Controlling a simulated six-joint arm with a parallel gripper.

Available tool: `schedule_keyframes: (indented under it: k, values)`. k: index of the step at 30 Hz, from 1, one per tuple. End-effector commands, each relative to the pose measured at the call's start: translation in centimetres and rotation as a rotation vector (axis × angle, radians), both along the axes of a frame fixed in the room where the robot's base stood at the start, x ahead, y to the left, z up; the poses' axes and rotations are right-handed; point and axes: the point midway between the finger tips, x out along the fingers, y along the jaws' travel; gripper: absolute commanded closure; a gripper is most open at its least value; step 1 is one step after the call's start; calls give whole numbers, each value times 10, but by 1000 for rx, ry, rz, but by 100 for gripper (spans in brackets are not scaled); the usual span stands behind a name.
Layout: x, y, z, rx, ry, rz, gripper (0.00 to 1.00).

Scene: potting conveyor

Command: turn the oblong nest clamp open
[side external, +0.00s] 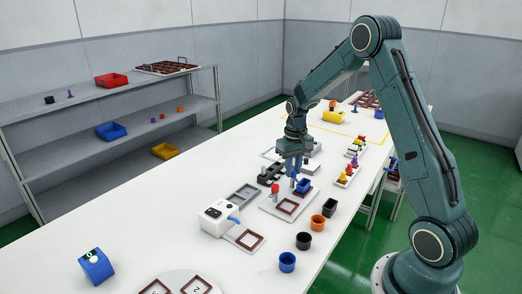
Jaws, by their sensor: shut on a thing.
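A pale nest plate (268,208) lies on the white table, with a blue oblong pot (304,187) at its far right and a brown square frame (288,206) at its near side. A red-topped clamp (275,188) stands upright at the plate's left side. My gripper (293,178) points down over the far part of the plate, just left of the blue pot. It is shut on what appears to be the oblong nest clamp; the fingers hide most of it and its angle cannot be told.
Orange (318,223), black (304,241) and blue (287,262) pots stand in front. A tray of coloured pieces (348,175) lies to the right.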

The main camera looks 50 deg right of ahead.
Motion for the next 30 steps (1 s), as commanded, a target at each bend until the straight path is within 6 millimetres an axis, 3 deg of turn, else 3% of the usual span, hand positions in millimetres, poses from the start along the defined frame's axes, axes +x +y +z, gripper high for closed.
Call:
schedule_keyframes:
  k: [30]
  values:
    - [1,-1,1,-1,-4,-947,100]
